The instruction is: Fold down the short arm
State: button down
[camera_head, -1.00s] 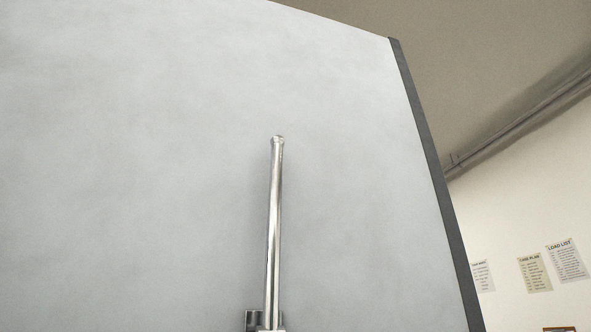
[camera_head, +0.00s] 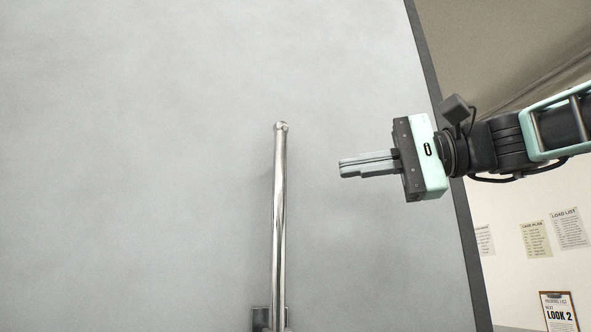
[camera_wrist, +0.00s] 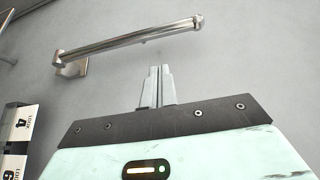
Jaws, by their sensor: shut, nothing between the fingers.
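The short arm (camera_head: 279,220) is a polished metal bar standing upright against a grey panel, its lower end at a bracket (camera_head: 262,316) near the bottom of the head view. My gripper (camera_head: 342,168) is to the right of the bar's upper part, pointing left, shut and empty, apart from the bar in that view. In the wrist view the bar (camera_wrist: 130,41) runs across the top, ahead of my closed fingers (camera_wrist: 160,70), with a gap between. One end of it meets a bracket (camera_wrist: 70,68) on the left.
The grey panel (camera_head: 150,150) fills most of the head view and ends at a dark right edge (camera_head: 445,150). Paper lists (camera_head: 566,228) and a clipboard (camera_head: 560,312) are on the wall to the right. White-and-black labelled items (camera_wrist: 15,130) show at lower left in the wrist view.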

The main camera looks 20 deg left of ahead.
aim_at(296, 156)
jog(key=r, duration=0.2)
jog(key=shift+s+d+r+y, duration=0.15)
jog(key=shift+d+r+y, duration=0.15)
jog(key=shift+d+r, duration=0.1)
jog(key=shift+a, duration=0.1)
jog(key=a+p, duration=0.4)
jog(key=a, duration=0.4)
jog(key=shift+a+r+p, duration=0.1)
jog(key=shift+a+p, duration=0.2)
jog(key=shift+a, duration=0.7)
jog(key=shift+s+f, duration=0.15)
jog(key=shift+f, duration=0.1)
